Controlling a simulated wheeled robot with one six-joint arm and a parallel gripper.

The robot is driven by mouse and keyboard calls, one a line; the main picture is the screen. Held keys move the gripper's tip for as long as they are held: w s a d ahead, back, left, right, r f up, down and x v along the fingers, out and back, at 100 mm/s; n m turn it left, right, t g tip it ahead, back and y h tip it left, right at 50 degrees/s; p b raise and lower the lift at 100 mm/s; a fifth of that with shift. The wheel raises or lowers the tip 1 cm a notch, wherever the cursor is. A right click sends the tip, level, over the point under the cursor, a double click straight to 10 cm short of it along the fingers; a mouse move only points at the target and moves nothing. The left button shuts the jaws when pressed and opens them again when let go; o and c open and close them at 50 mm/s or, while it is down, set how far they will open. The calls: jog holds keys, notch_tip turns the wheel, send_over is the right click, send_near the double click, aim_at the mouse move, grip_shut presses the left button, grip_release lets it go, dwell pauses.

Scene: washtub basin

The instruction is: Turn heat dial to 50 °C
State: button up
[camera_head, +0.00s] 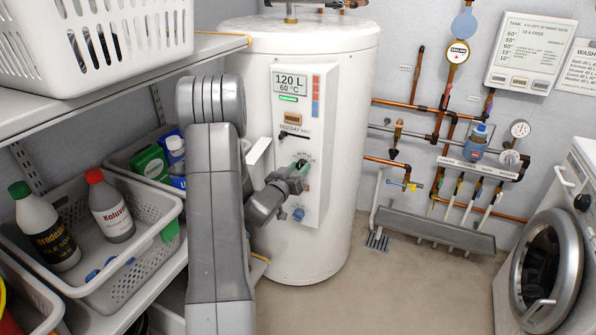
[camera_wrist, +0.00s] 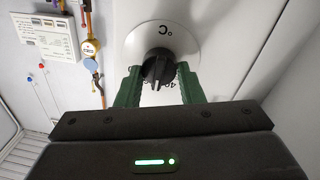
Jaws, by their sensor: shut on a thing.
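The heat dial (camera_wrist: 159,67) is a black knob on a round white scale plate marked °C on the heater's front panel. In the wrist view a "40" shows just below the knob; other scale figures are hidden. My gripper (camera_wrist: 158,75) has its green fingers on either side of the knob and is shut on it. In the head view my gripper (camera_head: 300,172) is at the panel and hides most of the dial. The white water heater (camera_head: 335,190) has a display (camera_head: 291,83) reading 120 L and 60 °C.
A shelf (camera_head: 130,85) with baskets and bottles (camera_head: 111,205) stands at the left, close to my arm. Copper pipes (camera_head: 415,105) run along the wall at the right. A washing machine (camera_head: 550,250) stands at the far right. The floor between is clear.

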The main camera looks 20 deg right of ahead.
dwell(0.4)
jog(key=o, duration=1)
jog(key=shift+a, duration=0.1)
jog(key=v, duration=1.3)
jog(key=shift+s+a+f+b, duration=0.1)
jog(key=shift+s+a+b, duration=0.15)
jog(key=shift+s+b, duration=0.05)
jog(key=x, duration=1.4)
jog(key=shift+p, duration=0.3)
jog(key=shift+a, duration=0.1)
